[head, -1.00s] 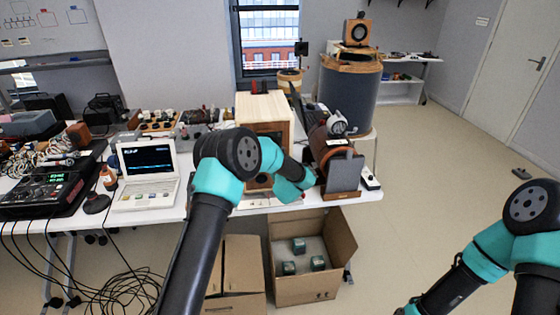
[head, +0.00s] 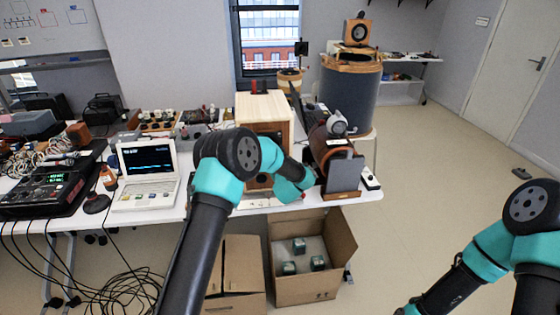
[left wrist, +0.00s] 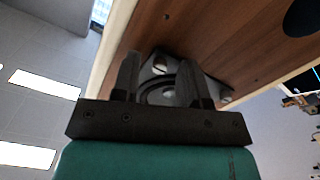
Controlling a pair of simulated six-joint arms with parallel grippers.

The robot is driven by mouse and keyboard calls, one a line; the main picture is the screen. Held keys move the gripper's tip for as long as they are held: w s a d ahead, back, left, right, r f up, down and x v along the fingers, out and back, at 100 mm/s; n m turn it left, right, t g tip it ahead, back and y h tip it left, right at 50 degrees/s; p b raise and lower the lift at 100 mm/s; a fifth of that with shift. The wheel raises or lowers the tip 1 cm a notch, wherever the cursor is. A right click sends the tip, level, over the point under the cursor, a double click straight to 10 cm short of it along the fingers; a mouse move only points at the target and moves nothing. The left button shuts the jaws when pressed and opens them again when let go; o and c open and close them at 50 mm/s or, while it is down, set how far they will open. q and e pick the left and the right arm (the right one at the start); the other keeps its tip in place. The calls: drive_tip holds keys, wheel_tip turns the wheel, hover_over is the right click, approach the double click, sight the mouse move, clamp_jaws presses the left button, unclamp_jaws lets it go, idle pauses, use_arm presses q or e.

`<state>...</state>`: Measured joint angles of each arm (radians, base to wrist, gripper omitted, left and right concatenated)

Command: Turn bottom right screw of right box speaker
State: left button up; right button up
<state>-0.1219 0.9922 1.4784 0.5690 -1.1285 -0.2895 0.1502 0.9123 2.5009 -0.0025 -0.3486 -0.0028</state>
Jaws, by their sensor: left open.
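A wooden box speaker (head: 265,105) stands on the white table, its lower front largely hidden behind my left arm. The left wrist view shows a wooden speaker face (left wrist: 215,40) close up and tilted, with small dark screw-like dots and a black round part (left wrist: 303,16) at the upper right. My left gripper (left wrist: 160,72) is open, its two dark fingers pointing at this face. A grey plate with a round part (left wrist: 208,84) shows between and behind the fingers. I cannot tell whether the fingers touch anything. My right gripper is out of view.
Right of the box, a rounded brown cabinet (head: 322,140) with a dark flat panel (head: 344,174) stands near the table's right end. A laptop (head: 147,170) and cables are at left. Open cardboard box (head: 309,285) sits below.

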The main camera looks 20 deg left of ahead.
use_arm(q)
drive_tip(key=shift+s, duration=0.1)
drive_tip(key=v, duration=1.7)
drive_tip(key=shift+s, duration=0.15)
drive_tip(key=s+a+f+m+g+h, duration=0.1)
drive_tip(key=s+f+m+g+h, duration=0.15)
drive_tip(key=f, duration=0.35)
drive_tip(key=s+a+f+m+g+h, duration=0.1)
drive_tip(key=s+a+f+h, duration=0.15)
drive_tip(key=f, duration=0.35)
drive_tip(key=s+f+m+g+h, duration=0.1)
drive_tip(key=s+f+g, duration=0.3)
drive_tip(key=s, duration=0.5)
drive_tip(key=s+a+f+m+g+h, duration=0.1)
drive_tip(key=s+f+g+h, duration=0.2)
drive_tip(key=s, duration=0.6)
drive_tip(key=s+a+f+m+g+h, duration=0.1)
drive_tip(key=s+f+g+h, duration=0.1)
drive_tip(key=s+f+g, duration=0.3)
drive_tip(key=s+f, duration=0.2)
drive_tip(key=s, duration=0.1)
drive_tip(key=shift+s+m, duration=0.35)
drive_tip(key=shift+s, duration=0.05)
